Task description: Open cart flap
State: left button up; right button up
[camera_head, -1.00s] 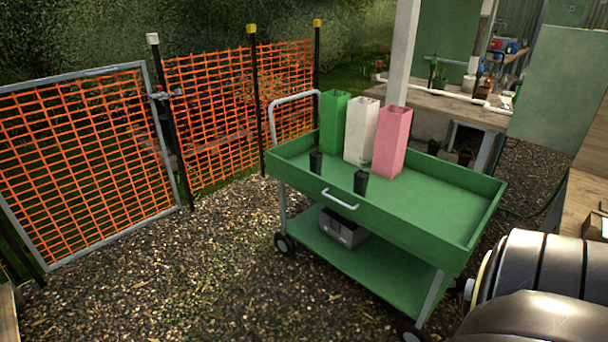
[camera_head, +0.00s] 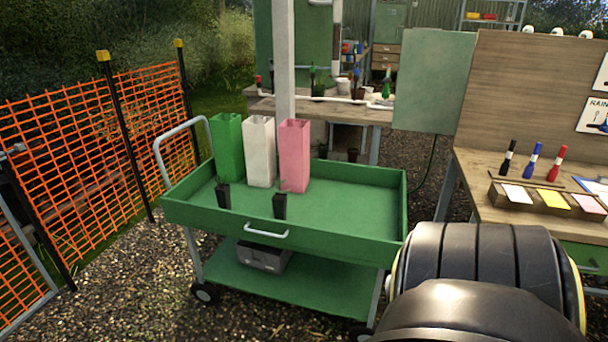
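The green cart (camera_head: 340,215) stands ahead on the gravel, with a grey handle (camera_head: 266,233) on its near side panel, which looks upright and shut. On its top tray stand a green tube (camera_head: 227,150), a white tube (camera_head: 259,155) and a pink tube (camera_head: 294,158). Two small black pots (camera_head: 223,195) (camera_head: 280,206) stand near the front panel. A dark rounded arm part of mine fills the lower right. Neither gripper shows in the view.
A grey box (camera_head: 262,258) sits on the cart's lower shelf. An orange mesh fence (camera_head: 95,150) runs along the left. A wooden bench (camera_head: 470,175) with pens and coloured cards stands at the right. Gravel in front of the cart is free.

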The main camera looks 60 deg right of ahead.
aim_at(369, 248)
jog(key=z, duration=1.75)
